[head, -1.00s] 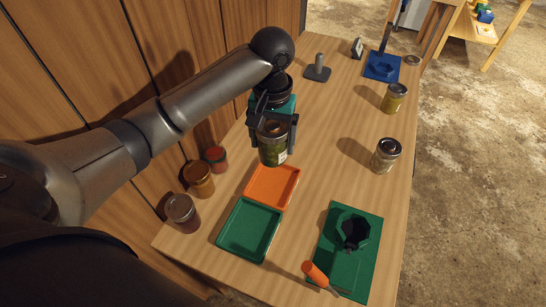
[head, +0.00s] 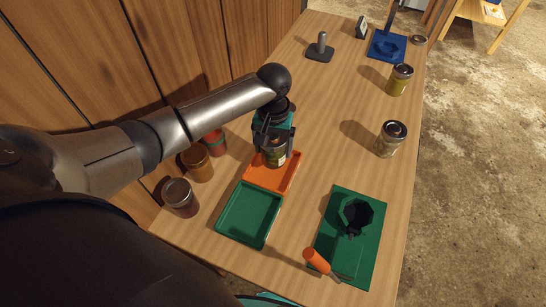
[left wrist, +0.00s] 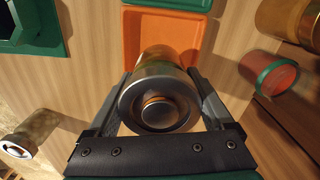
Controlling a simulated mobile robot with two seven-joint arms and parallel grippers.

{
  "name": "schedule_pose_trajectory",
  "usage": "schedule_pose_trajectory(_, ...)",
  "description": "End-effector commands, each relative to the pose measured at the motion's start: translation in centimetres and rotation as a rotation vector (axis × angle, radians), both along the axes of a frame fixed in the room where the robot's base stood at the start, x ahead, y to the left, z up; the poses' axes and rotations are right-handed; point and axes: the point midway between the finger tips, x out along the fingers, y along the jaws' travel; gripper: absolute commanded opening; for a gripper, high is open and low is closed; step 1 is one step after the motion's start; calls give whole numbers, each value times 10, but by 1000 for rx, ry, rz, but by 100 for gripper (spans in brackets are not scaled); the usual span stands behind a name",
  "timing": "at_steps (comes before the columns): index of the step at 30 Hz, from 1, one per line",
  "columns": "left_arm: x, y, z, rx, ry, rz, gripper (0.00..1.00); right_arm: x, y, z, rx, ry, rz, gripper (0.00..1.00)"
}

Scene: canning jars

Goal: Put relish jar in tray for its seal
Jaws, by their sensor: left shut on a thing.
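My left gripper (head: 273,150) is shut on a glass jar (head: 275,160) with greenish contents and a pale label, which I take as the relish jar. The jar is upright over the far part of the orange tray (head: 282,180); I cannot tell whether its base touches the tray floor. In the left wrist view the jar's silver lid (left wrist: 158,103) sits between the two fingers, with the orange tray (left wrist: 140,38) beneath. The green tray (head: 246,216) lies empty in front of the orange one. My right gripper is not in view.
Dark (head: 180,198), amber (head: 197,163) and red (head: 215,145) jars stand left of the trays. Two silver-lidded jars (head: 391,140) (head: 399,81) stand to the right. A green fixture board (head: 340,238) and orange-handled tool (head: 316,260) lie front right. The middle table is clear.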

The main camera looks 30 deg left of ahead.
Motion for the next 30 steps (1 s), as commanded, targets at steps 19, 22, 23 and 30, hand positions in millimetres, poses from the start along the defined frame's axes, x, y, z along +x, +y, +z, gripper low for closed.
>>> schedule_pose_trajectory(19,1,0,-42,1,-2,0,0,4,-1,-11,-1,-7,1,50)
schedule_pose_trajectory(22,0,0,-45,0,-1,1,0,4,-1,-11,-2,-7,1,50)
schedule_pose_trajectory(23,0,0,-46,1,0,0,89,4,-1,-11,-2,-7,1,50)
schedule_pose_trajectory(30,0,0,-45,1,0,0,100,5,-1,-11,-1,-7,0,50)
